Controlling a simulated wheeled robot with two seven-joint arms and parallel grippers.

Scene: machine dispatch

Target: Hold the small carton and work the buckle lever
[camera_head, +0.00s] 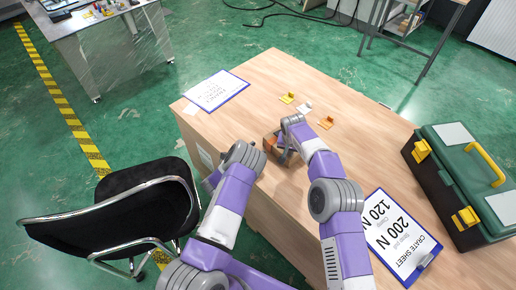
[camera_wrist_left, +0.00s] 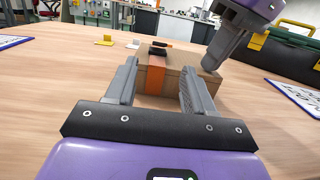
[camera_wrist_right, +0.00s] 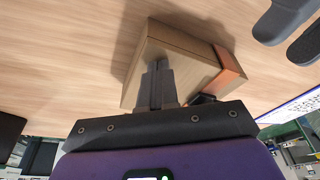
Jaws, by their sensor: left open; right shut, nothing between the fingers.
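The small carton (camera_wrist_left: 184,84) is a brown box with an orange strap (camera_wrist_left: 155,75) around it and a dark buckle (camera_wrist_left: 158,48) on top. It stands on the wooden table, partly hidden by my arms in the head view (camera_head: 271,140). My left gripper (camera_wrist_left: 158,82) is open, its fingers pointing at the near side of the carton, which shows between them. My right gripper (camera_wrist_right: 159,68) is shut and empty, its fingertips against or just in front of the carton (camera_wrist_right: 176,50). The dark buckle part (camera_wrist_right: 204,99) shows beside the right fingers; the lever's position is unclear.
A yellow piece (camera_head: 287,98), a pale piece (camera_head: 305,109) and an orange piece (camera_head: 326,122) lie beyond the carton. A clipboard (camera_head: 216,91) lies at the left, a crate sheet (camera_head: 397,238) and green-lidded toolbox (camera_head: 464,185) at the right. A black chair (camera_head: 140,195) stands near the table.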

